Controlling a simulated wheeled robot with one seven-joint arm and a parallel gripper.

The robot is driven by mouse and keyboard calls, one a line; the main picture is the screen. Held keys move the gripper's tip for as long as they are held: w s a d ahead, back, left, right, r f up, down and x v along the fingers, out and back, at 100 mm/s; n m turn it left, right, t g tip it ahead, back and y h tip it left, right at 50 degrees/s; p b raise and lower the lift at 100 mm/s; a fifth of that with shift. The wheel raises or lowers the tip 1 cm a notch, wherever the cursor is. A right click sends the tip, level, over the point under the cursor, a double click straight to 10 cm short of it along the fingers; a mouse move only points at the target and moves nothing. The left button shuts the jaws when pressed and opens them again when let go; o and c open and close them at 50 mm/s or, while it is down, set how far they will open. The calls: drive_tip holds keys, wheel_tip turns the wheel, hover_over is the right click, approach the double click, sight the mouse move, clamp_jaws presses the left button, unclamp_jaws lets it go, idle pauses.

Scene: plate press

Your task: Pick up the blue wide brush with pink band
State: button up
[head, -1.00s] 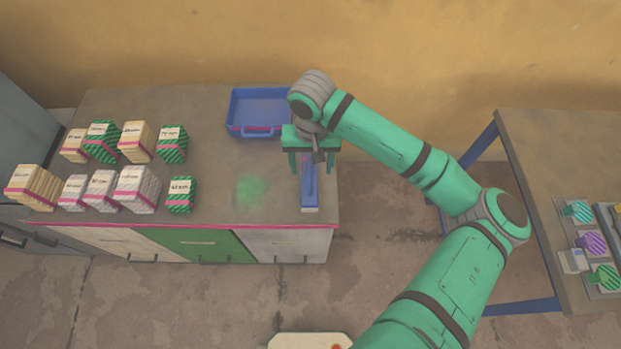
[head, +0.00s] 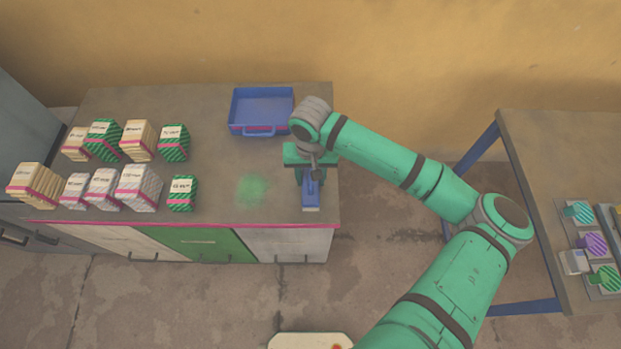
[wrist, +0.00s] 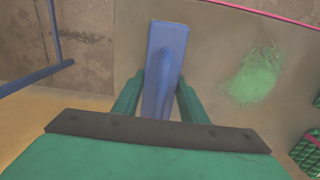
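The blue wide brush (head: 311,200) lies on the grey counter top near its front right corner, its length running front to back. A pale strip shows at its front end; I cannot make out the pink band clearly. In the wrist view the brush (wrist: 170,40) has a raised handle along its middle and reaches back between my two green fingers. My gripper (head: 311,178) is over its rear part. The exact contact is partly hidden.
An empty blue tray (head: 262,131) stands behind on the counter. A green powder patch (head: 252,190) lies left of the brush. Several striped and beige blocks (head: 139,186) stand at the left. A separate table (head: 550,150) is at the right.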

drive_tip(key=c, duration=0.4)
drive_tip(key=shift+o, duration=0.2)
drive_tip(key=shift+w+r, duration=0.1)
drive_tip(key=shift+r, duration=0.25)
wheel_tip(320, 180, up, 2)
drive_tip(key=shift+r, duration=0.1)
drive_tip(key=s+r, duration=0.1)
drive_tip(key=s+a+r, duration=0.1)
drive_tip(key=r, duration=0.1)
drive_tip(key=s+a+r, duration=0.1)
drive_tip(key=r, duration=0.1)
drive_tip(key=shift+s+a, duration=0.1)
drive_tip(key=shift+s, duration=0.25)
drive_tip(key=s+a+r, duration=0.4)
drive_tip(key=s+r, duration=0.1)
drive_tip(key=s, duration=0.3)
drive_tip(key=shift+s+a, duration=0.15)
drive_tip(key=shift+s, duration=0.25)
